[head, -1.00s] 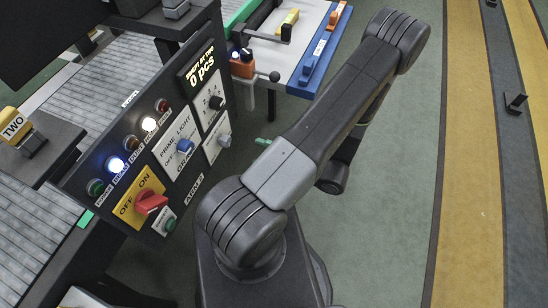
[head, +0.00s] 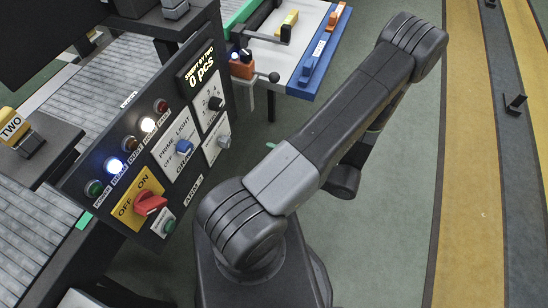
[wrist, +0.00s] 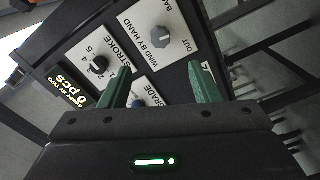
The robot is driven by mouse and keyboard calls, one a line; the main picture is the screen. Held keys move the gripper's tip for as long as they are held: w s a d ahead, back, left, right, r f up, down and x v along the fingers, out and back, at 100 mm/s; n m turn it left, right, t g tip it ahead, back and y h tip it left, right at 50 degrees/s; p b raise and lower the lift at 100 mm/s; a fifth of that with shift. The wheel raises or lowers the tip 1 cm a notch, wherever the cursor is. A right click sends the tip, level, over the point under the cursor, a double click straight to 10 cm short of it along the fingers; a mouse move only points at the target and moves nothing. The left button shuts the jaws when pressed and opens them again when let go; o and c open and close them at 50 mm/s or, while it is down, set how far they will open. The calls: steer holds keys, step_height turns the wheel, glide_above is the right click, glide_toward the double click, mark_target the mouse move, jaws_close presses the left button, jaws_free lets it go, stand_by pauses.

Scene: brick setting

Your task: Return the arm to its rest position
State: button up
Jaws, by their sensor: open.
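My arm (head: 330,125) reaches up and to the right from its base in the head view, with its elbow at the upper right. My gripper (wrist: 160,85) shows in the wrist view with its two green fingers apart and nothing between them. Beyond the fingers is the control panel (wrist: 130,40), seen at a slant. In the head view the gripper is almost wholly hidden behind the arm; only a small green tip shows left of the upper link.
The control panel (head: 136,168) stands left of my arm, with a red switch (head: 150,203), knobs and lit lamps. A white table with a blue edge (head: 316,62) is behind. A conveyor (head: 100,92) lies at the left.

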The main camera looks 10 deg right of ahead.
mark_target(229, 144)
steer(key=shift+w+a, duration=0.1)
stand_by(0.4)
steer(key=p+x, duration=0.1)
steer(key=x, duration=1.2)
steer(key=shift+w+a+p, duration=0.2)
steer(key=shift+a+p, duration=0.05)
steer(key=shift+p, duration=0.15)
steer(key=shift+s+d, duration=0.1)
